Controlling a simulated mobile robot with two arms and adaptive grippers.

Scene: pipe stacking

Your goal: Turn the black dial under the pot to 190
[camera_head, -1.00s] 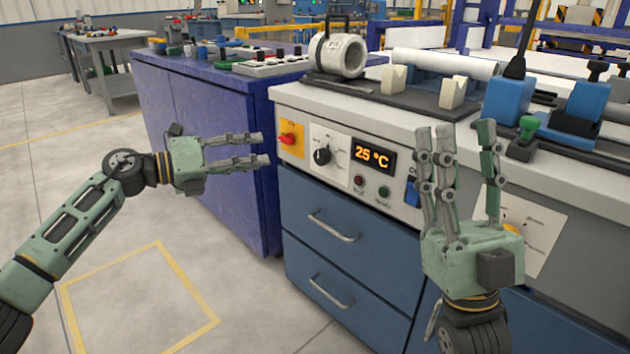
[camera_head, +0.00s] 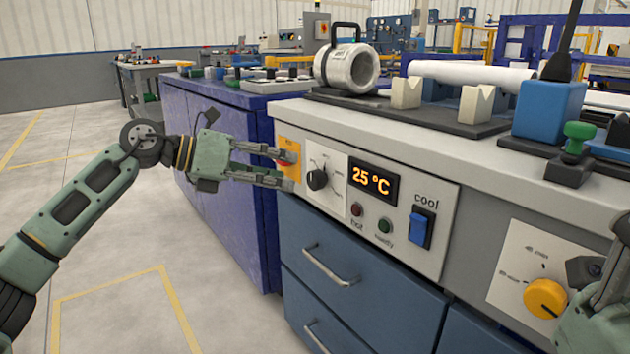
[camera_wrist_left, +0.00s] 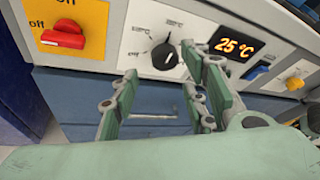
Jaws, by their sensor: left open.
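The black dial (camera_head: 317,179) sits on a white plate on the bench front, left of a display (camera_head: 373,184) reading 25 °C. It also shows in the left wrist view (camera_wrist_left: 164,57), between and beyond my fingers. My left gripper (camera_head: 292,168) is open and empty, its fingers pointing at the panel just left of the dial, over the red switch on its orange plate. I cannot tell if it touches the panel. The pot (camera_head: 347,66), a pale cylinder with a black handle, stands on the bench top above. My right gripper is partly cut off at the lower right edge; its fingertips are unclear.
A red switch (camera_wrist_left: 64,36) on an orange plate is left of the dial. A blue cool switch (camera_head: 420,228) and a yellow knob (camera_head: 545,298) are to the right. Drawers with metal handles (camera_head: 329,268) lie below.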

